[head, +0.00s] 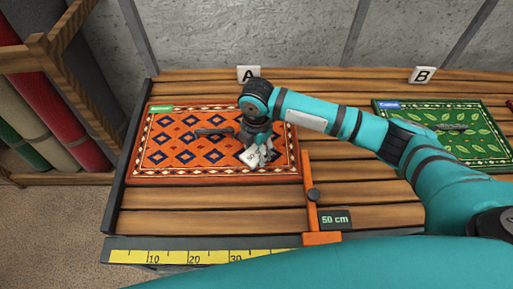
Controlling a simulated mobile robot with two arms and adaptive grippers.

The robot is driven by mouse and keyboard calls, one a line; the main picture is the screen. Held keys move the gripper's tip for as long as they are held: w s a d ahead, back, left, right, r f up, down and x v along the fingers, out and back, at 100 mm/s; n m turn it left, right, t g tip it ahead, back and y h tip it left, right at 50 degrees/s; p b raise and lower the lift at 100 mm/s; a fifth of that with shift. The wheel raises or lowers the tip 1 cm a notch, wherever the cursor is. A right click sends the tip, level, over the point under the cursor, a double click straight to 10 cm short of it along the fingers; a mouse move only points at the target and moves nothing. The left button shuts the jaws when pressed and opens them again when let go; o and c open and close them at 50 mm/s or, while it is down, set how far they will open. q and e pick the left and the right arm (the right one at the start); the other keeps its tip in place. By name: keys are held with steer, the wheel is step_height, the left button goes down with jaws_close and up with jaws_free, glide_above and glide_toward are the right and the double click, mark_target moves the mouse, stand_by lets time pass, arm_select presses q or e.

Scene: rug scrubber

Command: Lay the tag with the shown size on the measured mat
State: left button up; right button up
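The orange mat (165,172) with dark blue diamonds lies on the slatted bench, under sign A. An orange slider bar (309,190) stands at its right edge, and the dark display (335,220) beside it reads 50 cm. My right gripper (264,157) points down over the right part of this mat. It appears shut on a white tag (250,156) marked 50, at or just above the mat; any small gap is hard to see. My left gripper is not in view.
A dark handle-like piece (213,132) lies on the orange mat. A green mat (480,143) lies at right under sign B (422,75). A yellow ruler (190,257) runs along the bench's front. Rolled rugs (55,130) stand in a wooden rack at left.

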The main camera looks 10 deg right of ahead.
mark_target(256, 152)
steer(key=o, duration=0.3)
steer(key=shift+r, duration=0.15)
step_height(256, 152, up, 12)
steer(key=b, duration=0.2)
stand_by(0.6)
